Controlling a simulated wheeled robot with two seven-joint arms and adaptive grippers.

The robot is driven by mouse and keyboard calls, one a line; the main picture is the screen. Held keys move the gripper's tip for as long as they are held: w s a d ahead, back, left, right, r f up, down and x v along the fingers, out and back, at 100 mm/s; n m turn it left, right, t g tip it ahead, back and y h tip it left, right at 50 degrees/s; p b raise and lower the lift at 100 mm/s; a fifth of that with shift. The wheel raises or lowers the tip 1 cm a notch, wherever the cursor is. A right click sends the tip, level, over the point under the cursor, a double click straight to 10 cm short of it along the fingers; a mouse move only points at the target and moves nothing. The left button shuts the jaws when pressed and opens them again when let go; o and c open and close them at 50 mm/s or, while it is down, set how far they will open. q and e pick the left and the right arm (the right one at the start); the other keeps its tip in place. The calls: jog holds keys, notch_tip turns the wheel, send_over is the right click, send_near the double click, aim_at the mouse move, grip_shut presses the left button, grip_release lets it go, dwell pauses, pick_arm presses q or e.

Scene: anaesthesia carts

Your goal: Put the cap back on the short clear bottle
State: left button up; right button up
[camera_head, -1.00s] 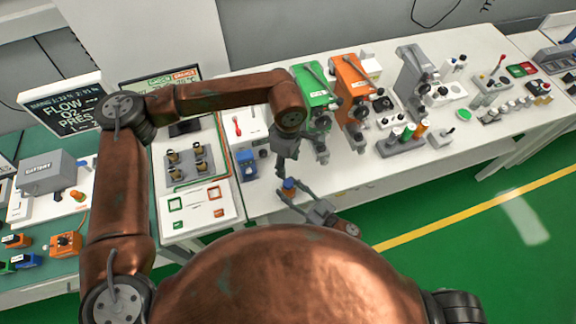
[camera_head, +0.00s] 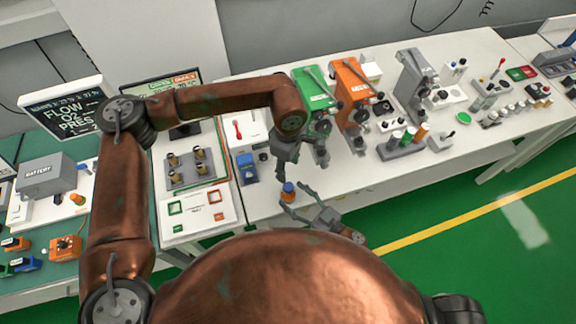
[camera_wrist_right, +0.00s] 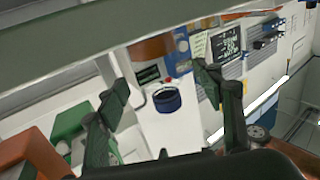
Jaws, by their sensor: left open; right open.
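A small bottle (camera_head: 287,196) with an orange-amber lower part stands near the bench's front edge, with a blue cap (camera_head: 288,186) on top. The blue cap also shows in the right wrist view (camera_wrist_right: 167,101), between the fingers. I cannot tell that the bottle is clear. My left gripper (camera_head: 286,163) is open and empty, just above the bottle and apart from it. My right gripper (camera_head: 296,198) is open, its fingers spread on both sides of the bottle at low height; it also shows in the right wrist view (camera_wrist_right: 160,88). Contact with the bottle cannot be told.
A blue device (camera_head: 246,167) stands left of the bottle. Green (camera_head: 313,90) and orange (camera_head: 352,82) machines stand behind, with a grey rack of colored cylinders (camera_head: 402,144) to the right. The white bench (camera_head: 350,188) is clear right of the bottle.

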jog(key=v, duration=0.9)
jog(key=shift+s+d, duration=0.25)
jog(key=shift+d, duration=0.05)
